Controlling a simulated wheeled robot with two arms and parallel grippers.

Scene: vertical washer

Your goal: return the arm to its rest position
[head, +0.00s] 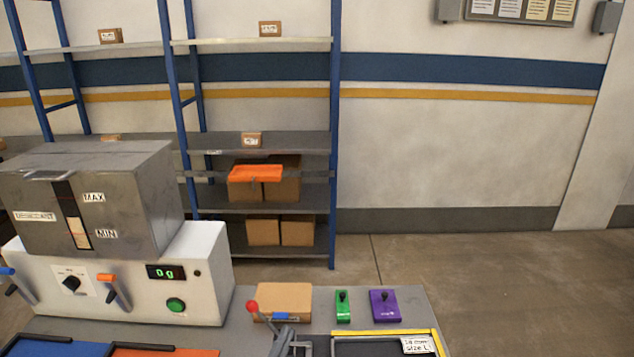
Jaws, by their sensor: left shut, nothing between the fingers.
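Most of my left arm is out of view. My right gripper is not in view. A white washer unit (205,272) with a grey tank (85,200) stands at the left. It carries an orange lever (106,278), a green button (176,304) and a display reading 0 g (165,272).
A red-knobbed lever (253,306), a tan block (284,298), a green switch box (342,306) and a purple one (384,306) sit on the bench. A yellow-edged tray (384,333) is in front. Blue shelving (335,120) stands behind. The floor at right is clear.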

